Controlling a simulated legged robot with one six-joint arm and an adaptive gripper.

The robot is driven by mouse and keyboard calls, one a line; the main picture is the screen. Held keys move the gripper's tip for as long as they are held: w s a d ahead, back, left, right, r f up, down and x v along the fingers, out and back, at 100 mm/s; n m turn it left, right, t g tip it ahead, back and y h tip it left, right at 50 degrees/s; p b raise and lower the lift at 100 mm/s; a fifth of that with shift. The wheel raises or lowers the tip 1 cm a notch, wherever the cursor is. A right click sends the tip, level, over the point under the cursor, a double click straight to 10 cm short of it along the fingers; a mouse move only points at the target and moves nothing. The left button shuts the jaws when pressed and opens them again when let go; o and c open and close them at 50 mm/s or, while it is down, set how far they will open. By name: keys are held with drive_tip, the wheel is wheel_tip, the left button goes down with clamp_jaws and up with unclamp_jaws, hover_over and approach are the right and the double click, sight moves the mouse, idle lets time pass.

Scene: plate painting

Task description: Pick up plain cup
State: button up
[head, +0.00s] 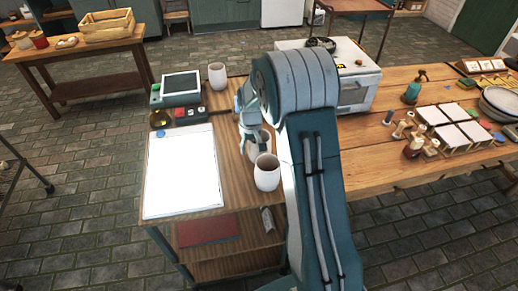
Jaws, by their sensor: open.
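Three pale, plain-looking cups stand on the small wooden cart (228,160). One cup (217,77) is at the back, beside a device with a screen. A second cup (267,173) stands at the front right, close to my arm. A third cup (260,143) shows just behind it, partly covered by my gripper and the front cup. My gripper (253,142) is open and points down at this third cup. I cannot tell whether its fingers touch the cup or are around it. My arm hides part of the gripper and the cart's right side.
A white sheet (182,172) lies on the cart's left. The screen device (180,88) and a button box (187,113) stand behind it. A long wooden table (400,160) holds several bottles, white tiles and a bowl (500,101). A kiln-like box (358,82) stands behind my arm.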

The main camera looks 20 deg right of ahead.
drive_tip(key=shift+f, duration=0.55)
drive_tip(key=shift+d, duration=0.1)
clamp_jaws()
drive_tip(key=shift+r, duration=0.15)
